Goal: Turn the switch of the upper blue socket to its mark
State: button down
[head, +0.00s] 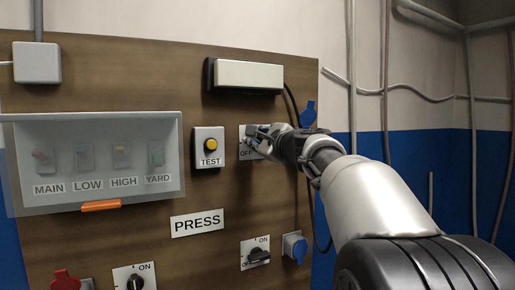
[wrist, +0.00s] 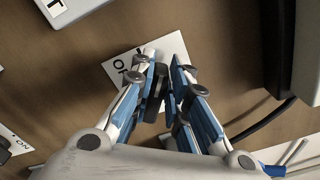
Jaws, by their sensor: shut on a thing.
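The upper blue socket (head: 308,113) is on the right edge of the brown panel, with its switch on a white plate (head: 246,132) to its left. My gripper (head: 264,139) reaches in from the right and is shut on the switch knob, in front of the plate.
A yellow TEST button (head: 210,144) is left of the switch. A pale box (head: 249,75) with a dark cable is above. A lower switch (head: 258,256) and lower blue socket (head: 294,246) are below. A clear cover (head: 100,125) fronts several switches at left.

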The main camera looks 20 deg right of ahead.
jog(key=shift+a+f+n+b, duration=0.1)
jog(key=shift+f+n+b, duration=0.2)
jog(key=shift+n+b, duration=0.75)
jog(key=shift+a+f+n+b, duration=0.1)
jog(key=shift+f+n+b, duration=0.15)
jog(key=shift+n+b, duration=0.85)
jog(key=shift+a+f+n+b, duration=0.1)
jog(key=shift+f+n+b, duration=0.35)
jog(key=shift+n, duration=1)
jog(key=shift+r, duration=0.2)
jog(key=c, duration=1.6)
grip_release()
jog(key=shift+o, duration=0.2)
jog(key=s, duration=1.2)
jog(key=shift+d, duration=0.25)
